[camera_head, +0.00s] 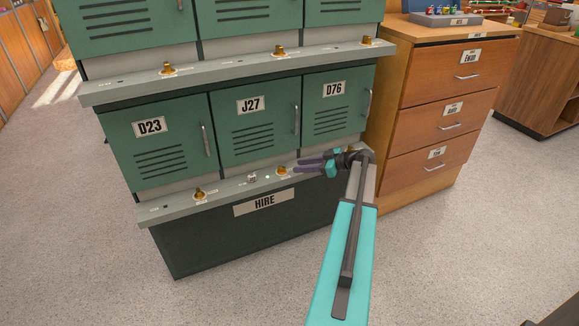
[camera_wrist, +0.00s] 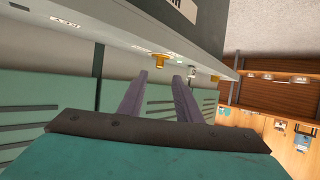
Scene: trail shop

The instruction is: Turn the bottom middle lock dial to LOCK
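The bottom middle lock dial is a small brass knob (camera_head: 282,170) on the grey ledge under the green J27 locker door (camera_head: 258,137). In the wrist view the knob (camera_wrist: 158,60) shows just beyond the fingertips. My gripper (camera_head: 298,166) points left along the ledge, with its fingertips close to the dial's right side. In the wrist view my gripper (camera_wrist: 160,76) has its two fingers apart with nothing between them. Whether a finger touches the dial I cannot tell. The small print around the dial is too small to read.
Another brass dial (camera_head: 199,195) is under the D23 door (camera_head: 158,150). A small silver piece (camera_head: 251,178) sits on the ledge between the two dials. Upper dials (camera_head: 279,50) line the higher ledge. A wooden drawer cabinet (camera_head: 445,98) stands right of the lockers. The carpet in front is clear.

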